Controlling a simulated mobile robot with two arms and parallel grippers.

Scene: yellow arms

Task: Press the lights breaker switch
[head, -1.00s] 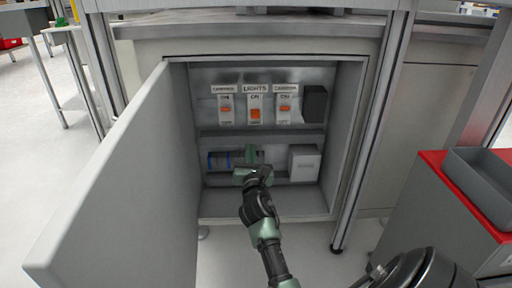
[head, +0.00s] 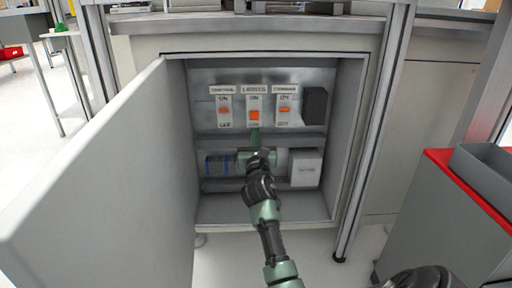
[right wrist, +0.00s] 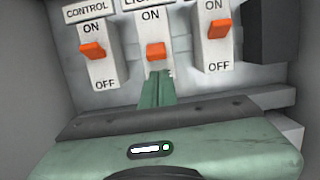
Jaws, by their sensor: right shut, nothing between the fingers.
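The lights breaker switch (head: 254,115) is the middle one of three white breakers in the open cabinet. Its orange lever sits lower than its two neighbours' levers, and it also shows in the right wrist view (right wrist: 156,51). My right gripper (head: 255,131) is shut and empty, its fingers pointing up just below that lever. In the right wrist view the closed fingertips (right wrist: 157,80) cover the lower part of the breaker, and I cannot tell whether they touch it. My left gripper is not in view.
The control breaker (head: 224,110) is to the left, and another breaker (head: 284,110) to the right. A dark box (head: 315,105) is beside them. A white box (head: 306,168) stands on the lower shelf. The cabinet door (head: 110,170) is swung open at left.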

